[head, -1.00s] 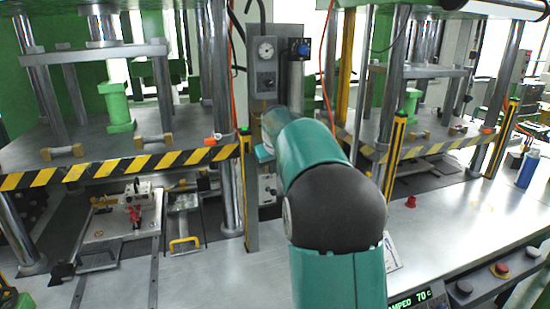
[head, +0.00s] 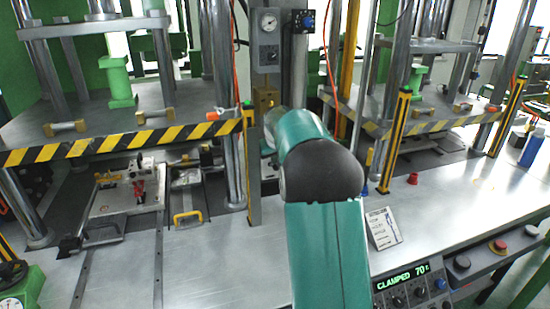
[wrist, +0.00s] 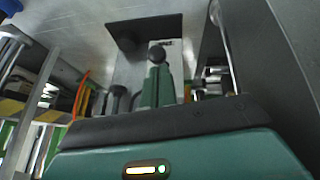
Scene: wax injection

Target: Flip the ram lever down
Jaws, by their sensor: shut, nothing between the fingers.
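In the wrist view, two narrow green fingers of my gripper (wrist: 157,72) lie side by side, shut and empty. A round dark knob (wrist: 157,51) shows just beyond their tips. It looks like the end of the ram lever, but its shaft is hidden, and I cannot tell if the fingers touch it. In the head view, my teal arm reaches toward the central station and hides my gripper. A brass block (head: 265,99) shows there below the gauge box (head: 266,40). I cannot make out the lever in the head view.
Presses with steel columns stand left and right behind yellow-black striped bars (head: 120,143). A yellow post (head: 250,165) stands just left of my arm. A small sign (head: 382,228), a red cup-like piece (head: 413,179) and a control panel (head: 412,285) lie right. The front bench is largely clear.

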